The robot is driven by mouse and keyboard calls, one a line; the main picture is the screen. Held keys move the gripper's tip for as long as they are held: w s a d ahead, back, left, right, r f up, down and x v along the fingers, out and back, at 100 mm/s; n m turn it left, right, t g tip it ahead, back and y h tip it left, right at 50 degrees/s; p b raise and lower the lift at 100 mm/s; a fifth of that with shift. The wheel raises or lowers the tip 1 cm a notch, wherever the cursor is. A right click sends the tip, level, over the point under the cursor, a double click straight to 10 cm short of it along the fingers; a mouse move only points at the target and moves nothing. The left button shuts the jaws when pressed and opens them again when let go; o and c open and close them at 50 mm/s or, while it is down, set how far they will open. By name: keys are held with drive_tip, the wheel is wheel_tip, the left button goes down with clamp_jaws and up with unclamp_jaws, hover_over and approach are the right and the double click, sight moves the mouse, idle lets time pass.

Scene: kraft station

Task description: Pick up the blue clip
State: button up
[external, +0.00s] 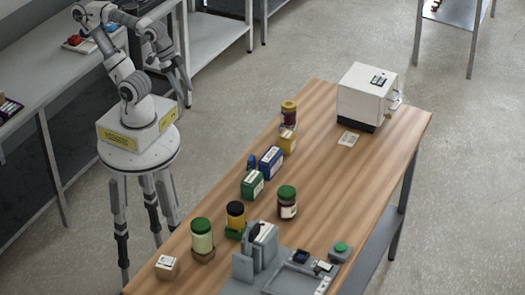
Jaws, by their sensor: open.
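No blue clip can be made out for certain. A small blue object (251,162) stands on the wooden table, just left of a blue box (271,161) and behind a green box (252,184). A small dark item with some blue (301,256) sits on the grey fixture at the front; I cannot tell whether either is the clip. My gripper (183,88) hangs open beside my base, pointing down, left of the wooden table and well apart from all these things. Its fingertips are small in this view.
The wooden table (340,180) carries several jars, including a green-lidded one (287,203), a small carton (167,267) and a white machine (367,95). A grey fixture (285,272) fills the front end. The table's right side is mostly clear. A grey bench (45,75) stands behind me.

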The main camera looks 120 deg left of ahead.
drive_tip(key=m+g+h+b, duration=0.3)
drive_tip(key=m+h+b, duration=1)
drive_tip(key=m, duration=0.3)
approach(251, 158)
drive_tip(key=x, duration=0.2)
drive_tip(key=f+x, duration=0.1)
drive_tip(key=x, duration=0.2)
drive_tip(key=shift+s+a, duration=0.2)
drive_tip(key=shift+a, duration=0.05)
drive_tip(key=shift+r+x, duration=0.15)
drive_tip(key=shift+x, duration=1.15)
drive_tip(key=shift+r+x, duration=0.1)
drive_tip(key=shift+x, duration=1.25)
drive_tip(key=shift+w, duration=0.1)
